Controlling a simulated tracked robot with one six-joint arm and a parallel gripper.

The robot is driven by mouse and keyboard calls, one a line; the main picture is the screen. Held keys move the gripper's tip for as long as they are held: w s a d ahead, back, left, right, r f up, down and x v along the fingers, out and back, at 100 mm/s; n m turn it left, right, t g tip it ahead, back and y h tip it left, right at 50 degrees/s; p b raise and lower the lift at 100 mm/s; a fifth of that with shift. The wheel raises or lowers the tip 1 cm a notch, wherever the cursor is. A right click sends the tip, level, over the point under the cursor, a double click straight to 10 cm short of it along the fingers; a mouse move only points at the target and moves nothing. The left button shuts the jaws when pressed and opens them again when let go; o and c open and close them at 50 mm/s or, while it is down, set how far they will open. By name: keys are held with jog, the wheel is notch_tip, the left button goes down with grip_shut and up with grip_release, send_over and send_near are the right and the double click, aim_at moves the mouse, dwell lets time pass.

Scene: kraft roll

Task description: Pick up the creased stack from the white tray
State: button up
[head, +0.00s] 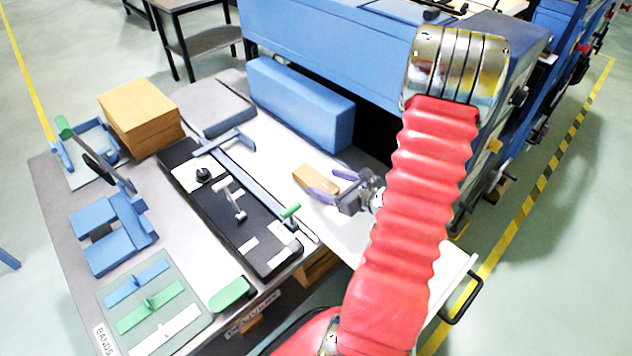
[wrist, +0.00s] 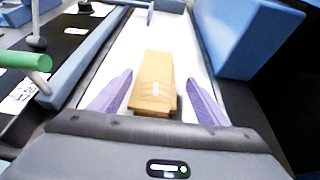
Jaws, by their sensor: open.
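The creased stack (head: 312,182) is a small tan kraft block lying on the white tray (head: 345,232). In the wrist view the stack (wrist: 154,82) lies lengthwise on the white tray (wrist: 160,30), with a pale mark on its top. My gripper (head: 335,189) is open, with two purple fingers. In the wrist view the fingers of my gripper (wrist: 158,100) stand to the left and right of the stack's near end, with a gap on each side. The stack's near lower edge is close to the gripper body.
A blue block (head: 300,103) stands along the tray's far side, and shows at right in the wrist view (wrist: 245,35). A black board (head: 235,210) with a green-handled lever (head: 290,212) lies to the left. A tan kraft pile (head: 140,118) stands at the back left.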

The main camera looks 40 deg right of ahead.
aim_at(318, 181)
jog(key=x, duration=0.4)
jog(key=shift+w+a+f, duration=0.2)
jog(key=shift+w+a, duration=0.05)
jog(key=shift+w, duration=0.1)
jog(key=c, duration=1.2)
